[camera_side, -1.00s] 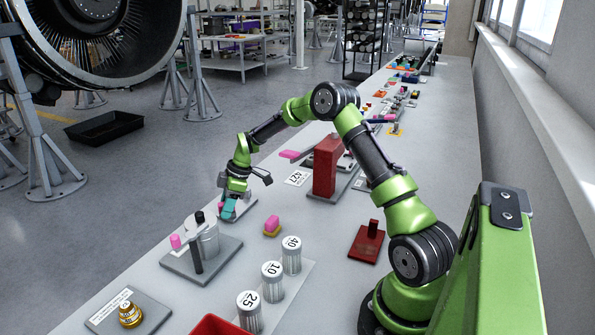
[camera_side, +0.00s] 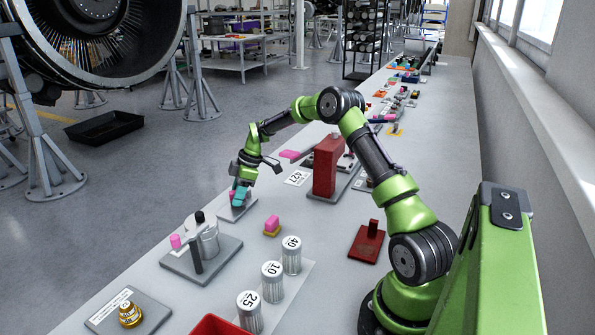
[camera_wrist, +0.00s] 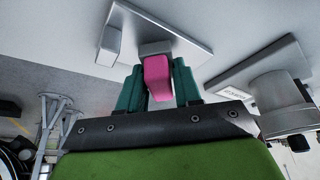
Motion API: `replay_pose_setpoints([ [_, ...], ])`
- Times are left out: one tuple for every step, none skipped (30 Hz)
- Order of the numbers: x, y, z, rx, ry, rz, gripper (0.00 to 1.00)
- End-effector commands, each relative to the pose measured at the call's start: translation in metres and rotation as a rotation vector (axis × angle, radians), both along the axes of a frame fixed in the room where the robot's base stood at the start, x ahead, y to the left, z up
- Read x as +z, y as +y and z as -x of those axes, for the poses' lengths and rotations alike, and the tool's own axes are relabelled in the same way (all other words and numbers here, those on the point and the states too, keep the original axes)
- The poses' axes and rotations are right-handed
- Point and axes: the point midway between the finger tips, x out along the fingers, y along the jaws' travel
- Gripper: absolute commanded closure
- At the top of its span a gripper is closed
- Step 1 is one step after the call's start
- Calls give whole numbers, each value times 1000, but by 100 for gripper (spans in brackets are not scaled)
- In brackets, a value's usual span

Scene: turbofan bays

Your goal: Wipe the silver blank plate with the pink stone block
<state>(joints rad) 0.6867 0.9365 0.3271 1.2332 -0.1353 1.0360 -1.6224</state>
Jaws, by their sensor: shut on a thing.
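My gripper (camera_side: 239,197) is at a light grey plate (camera_side: 231,214) on the bench. In the wrist view its two teal fingers (camera_wrist: 160,84) are shut on a pink block (camera_wrist: 158,77). A grey piece (camera_wrist: 155,48) shows at the far end of the pink block, against the light grey plate (camera_wrist: 180,22). I cannot tell whether it belongs to the block or whether it touches the plate. A small pale grey block (camera_wrist: 110,46) is at the plate's edge, apart from the fingers. In the side view my fingers mostly hide the held block.
A fixture with a silver cylinder (camera_side: 209,242) is in front, and a tall red block (camera_side: 326,166) stands to the right. Numbered canisters (camera_side: 272,282) are nearer the camera.

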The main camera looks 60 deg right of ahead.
Motion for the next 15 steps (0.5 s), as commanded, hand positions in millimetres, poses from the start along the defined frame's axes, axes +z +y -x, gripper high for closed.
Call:
replay_pose_setpoints([
  [16, 0, -2, 0, -10, 5, 95],
  [16, 0, -2, 1, -8, 4, 95],
  [20, 0, -2, 1, -8, 4, 95],
  [22, 0, -2, 0, -7, 3, 95],
  [25, 0, -1, 0, -7, 3, 95],
  [29, 0, -2, 1, -8, 4, 95],
  [32, 0, -2, 1, -8, 4, 95],
  [34, 0, -2, 1, -8, 4, 95],
  [38, 0, -2, 1, -8, 4, 95],
  [40, 0, -2, 1, -8, 4, 95],
  [43, 0, -2, 1, -8, 4, 95],
  [47, 1, -2, 1, -8, 4, 95],
  [50, 1, -2, 1, -8, 4, 95],
  [53, 1, -2, 1, -8, 4, 95],
  [56, 1, -2, 1, -9, 4, 95],
])
